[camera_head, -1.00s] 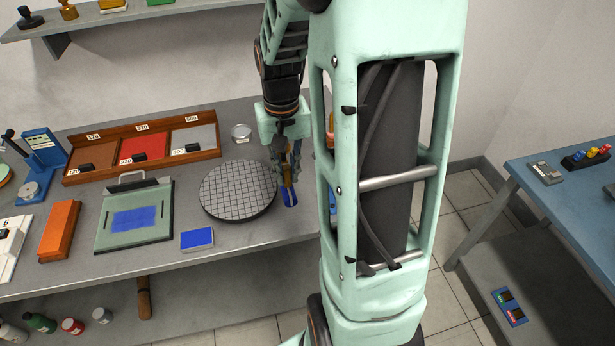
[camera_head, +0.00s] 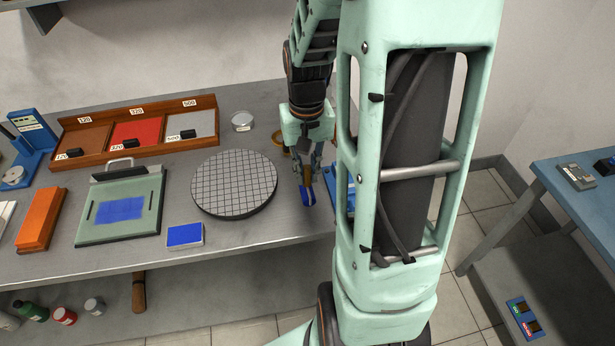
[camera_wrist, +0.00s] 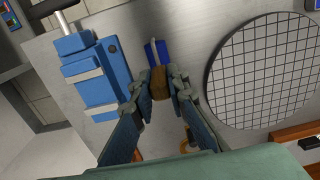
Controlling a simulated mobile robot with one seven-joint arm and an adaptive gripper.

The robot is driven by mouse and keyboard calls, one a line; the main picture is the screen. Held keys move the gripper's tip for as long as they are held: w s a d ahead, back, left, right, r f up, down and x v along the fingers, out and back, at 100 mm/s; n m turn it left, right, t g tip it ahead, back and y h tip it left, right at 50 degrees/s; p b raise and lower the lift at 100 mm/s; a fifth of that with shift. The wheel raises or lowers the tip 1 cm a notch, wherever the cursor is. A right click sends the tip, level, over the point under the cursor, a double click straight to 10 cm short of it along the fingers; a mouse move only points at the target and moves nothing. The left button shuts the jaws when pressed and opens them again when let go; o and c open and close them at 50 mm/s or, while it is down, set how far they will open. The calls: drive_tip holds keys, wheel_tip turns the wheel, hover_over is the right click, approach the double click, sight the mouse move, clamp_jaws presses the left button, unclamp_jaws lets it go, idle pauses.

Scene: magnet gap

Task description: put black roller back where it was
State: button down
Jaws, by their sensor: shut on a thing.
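My gripper (camera_head: 306,178) is shut on a hand roller with a brown handle and a blue working end (camera_head: 308,196). No black shows on it. In the wrist view the brown handle sits between the fingertips (camera_wrist: 159,82) and the blue end (camera_wrist: 153,50) points away from my gripper. The roller is over the bench near its front right part, right of the round gridded plate (camera_head: 234,184). I cannot tell whether it touches the bench. My arm hides part of the bench to the right.
A green plate with a blue patch (camera_head: 150,210), a small blue-topped block (camera_head: 185,236) and an orange block (camera_head: 41,219) lie to the left. A wooden tray (camera_head: 150,148) is behind. A brass-coloured ring (camera_head: 276,139) is near my gripper.

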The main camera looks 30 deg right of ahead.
drive_tip(key=shift+a+f, duration=0.15)
drive_tip(key=shift+f, duration=0.65)
drive_tip(key=shift+f+b, duration=0.15)
drive_tip(key=shift+b, duration=0.2)
drive_tip(key=c, duration=1.9)
unclamp_jaws()
wheel_tip(320, 180, up, 12)
drive_tip(key=shift+r+p, duration=0.2)
drive_tip(key=shift+p, duration=0.35)
